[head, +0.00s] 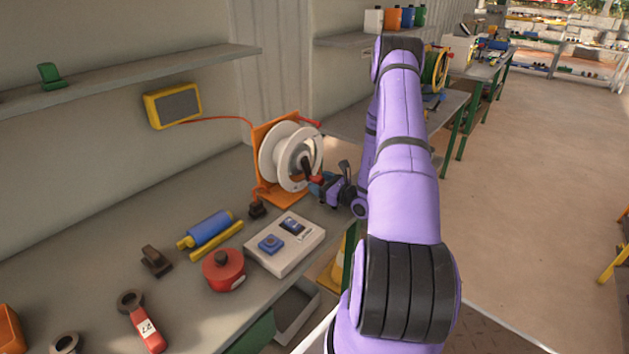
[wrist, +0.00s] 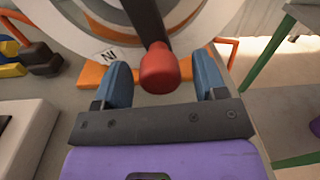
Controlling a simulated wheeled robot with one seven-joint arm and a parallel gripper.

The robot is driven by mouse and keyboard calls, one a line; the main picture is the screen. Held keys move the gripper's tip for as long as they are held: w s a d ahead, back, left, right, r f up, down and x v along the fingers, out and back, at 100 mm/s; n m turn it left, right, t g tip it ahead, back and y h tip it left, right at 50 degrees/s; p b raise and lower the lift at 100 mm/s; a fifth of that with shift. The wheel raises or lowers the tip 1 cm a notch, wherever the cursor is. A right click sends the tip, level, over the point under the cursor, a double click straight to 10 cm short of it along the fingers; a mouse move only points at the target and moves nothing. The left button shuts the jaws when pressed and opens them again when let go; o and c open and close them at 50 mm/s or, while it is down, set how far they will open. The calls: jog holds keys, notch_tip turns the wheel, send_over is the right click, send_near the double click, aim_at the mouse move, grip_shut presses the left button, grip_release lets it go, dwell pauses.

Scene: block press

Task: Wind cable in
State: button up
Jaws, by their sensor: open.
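A white cable reel (head: 283,155) stands upright on an orange frame (head: 261,133) at the far end of the bench. An orange-red cable (head: 215,119) runs from the reel to a yellow wall box (head: 172,106). The reel's dark crank arm (wrist: 146,20) ends in a red knob (wrist: 159,68). My gripper (wrist: 163,82) is open, its two blue fingers on either side of the red knob with a gap on each side. In the head view my gripper (head: 318,184) is at the reel's front, partly overlapping the knob.
A white control box (head: 285,244) with a blue button, a red round pot (head: 223,269) and a blue roller (head: 209,228) lie on the bench (head: 190,310) nearer me. A shelf (head: 130,80) runs above. Open floor (head: 540,200) lies to the right.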

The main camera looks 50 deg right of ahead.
jog(key=shift+w, duration=1.35)
grip_shut()
jog(key=shift+a, duration=0.1)
jog(key=shift+a, duration=0.1)
